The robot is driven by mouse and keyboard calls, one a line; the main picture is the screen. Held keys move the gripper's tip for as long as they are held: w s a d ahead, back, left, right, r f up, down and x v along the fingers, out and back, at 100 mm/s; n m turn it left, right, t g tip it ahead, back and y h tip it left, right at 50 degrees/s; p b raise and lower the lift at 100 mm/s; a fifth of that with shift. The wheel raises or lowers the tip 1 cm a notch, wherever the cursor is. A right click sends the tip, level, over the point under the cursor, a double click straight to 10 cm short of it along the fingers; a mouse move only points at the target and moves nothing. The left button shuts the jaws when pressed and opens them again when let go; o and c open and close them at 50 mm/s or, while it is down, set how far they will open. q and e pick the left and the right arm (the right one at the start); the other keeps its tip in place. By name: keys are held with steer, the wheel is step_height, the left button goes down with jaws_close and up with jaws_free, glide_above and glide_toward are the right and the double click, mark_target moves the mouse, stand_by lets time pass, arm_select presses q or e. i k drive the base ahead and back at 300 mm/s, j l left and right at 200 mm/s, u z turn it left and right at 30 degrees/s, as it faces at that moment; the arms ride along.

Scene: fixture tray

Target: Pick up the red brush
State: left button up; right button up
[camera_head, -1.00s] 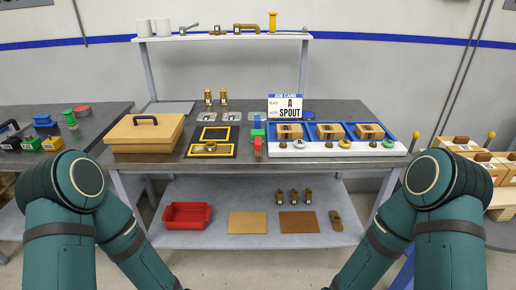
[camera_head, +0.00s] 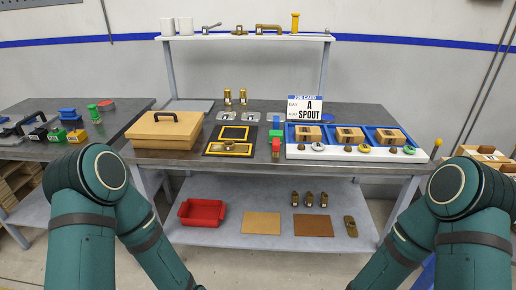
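A small red block-like item (camera_head: 276,144) with a paler lower end, which looks like the red brush, is at the front edge of the middle bench. It is just in front of a green piece (camera_head: 277,133) and a blue piece (camera_head: 276,122), between the black-and-yellow framed board and the blue-and-white tray. Its details are too small to make out. My two arms come in at the lower left and lower right, well apart from it. Both grippers are outside the view.
A tan box with a handle (camera_head: 165,130) stands left of the framed board (camera_head: 233,133). The compartment tray (camera_head: 300,152) is to the right, with a job card (camera_head: 305,108) behind it. A lower shelf holds a red bin (camera_head: 201,212). A side bench (camera_head: 28,155) stands left.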

mark_target(276, 145)
steer(key=l+u, duration=0.1)
steer(key=u, duration=0.25)
steer(key=i+l+u, duration=0.1)
steer(key=u, duration=0.3)
steer(key=i+l+u, duration=0.1)
steer(key=u, duration=0.25)
steer(key=i+l+u, duration=0.1)
steer(key=l+u, duration=0.15)
steer(key=l, duration=0.2)
steer(key=l+u, duration=0.25)
steer(key=l, duration=0.25)
